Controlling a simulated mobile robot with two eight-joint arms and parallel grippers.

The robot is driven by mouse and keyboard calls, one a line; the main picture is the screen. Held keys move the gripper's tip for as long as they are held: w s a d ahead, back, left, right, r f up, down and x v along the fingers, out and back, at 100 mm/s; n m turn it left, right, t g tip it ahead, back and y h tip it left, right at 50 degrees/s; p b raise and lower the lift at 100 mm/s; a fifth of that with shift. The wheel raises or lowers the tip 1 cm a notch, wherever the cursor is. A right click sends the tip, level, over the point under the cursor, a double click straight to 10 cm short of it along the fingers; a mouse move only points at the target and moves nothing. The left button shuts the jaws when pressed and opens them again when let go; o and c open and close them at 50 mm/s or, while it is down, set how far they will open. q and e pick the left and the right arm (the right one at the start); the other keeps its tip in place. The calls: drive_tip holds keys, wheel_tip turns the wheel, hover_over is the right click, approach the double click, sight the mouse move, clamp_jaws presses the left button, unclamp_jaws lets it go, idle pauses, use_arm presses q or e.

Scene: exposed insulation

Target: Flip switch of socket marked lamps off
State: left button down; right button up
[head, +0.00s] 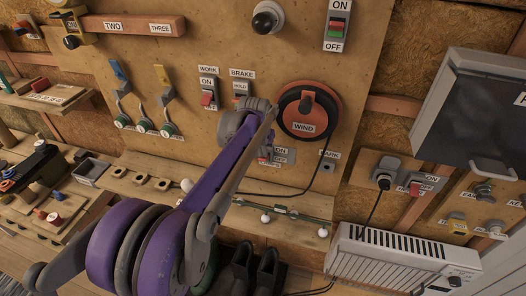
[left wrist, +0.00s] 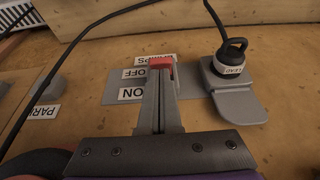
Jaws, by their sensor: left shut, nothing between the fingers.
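The lamps socket plate (left wrist: 118,88) shows in the left wrist view, with labels LAMPS, OFF and ON. Its red switch (left wrist: 161,60) is at the tips of my left gripper (left wrist: 160,75), which is shut and empty. The tips overlap the switch; I cannot tell whether they touch it. Much of the switch is hidden, so its position is unclear. My right gripper is not in view.
Near the lamps plate are the orange and black wind dial (head: 309,111) and, in the wrist view, a grey socket with a black plug marked LEAD (left wrist: 231,62). A black cable (left wrist: 42,85) crosses the board. A white heater (head: 400,262) stands at lower right.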

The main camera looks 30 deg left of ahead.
use_arm(q)
drive_tip(key=shift+s+d+f+t+b, duration=0.1)
drive_tip(key=shift+s+f+t+b, duration=0.25)
drive_tip(key=shift+t, duration=0.35)
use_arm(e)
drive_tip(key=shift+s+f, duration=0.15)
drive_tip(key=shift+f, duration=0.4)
use_arm(q)
drive_tip(key=shift+s+d+f+t+y+b, duration=0.1)
drive_tip(key=shift+s+f+t+y+b, duration=0.2)
drive_tip(key=shift+t+b, duration=0.3)
drive_tip(key=shift+s+d+f+t+y+b, duration=0.1)
drive_tip(key=shift+s+f+t+y+b, duration=0.2)
drive_tip(key=shift+t, duration=0.5)
drive_tip(key=t+b, duration=0.1)
drive_tip(key=t, duration=0.1)
drive_tip(key=f+t+b, duration=0.1)
drive_tip(key=shift+s+f+t+y+b, duration=0.15)
drive_tip(key=shift+s+t+y+b, duration=0.15)
drive_tip(key=shift+s+t, duration=0.1)
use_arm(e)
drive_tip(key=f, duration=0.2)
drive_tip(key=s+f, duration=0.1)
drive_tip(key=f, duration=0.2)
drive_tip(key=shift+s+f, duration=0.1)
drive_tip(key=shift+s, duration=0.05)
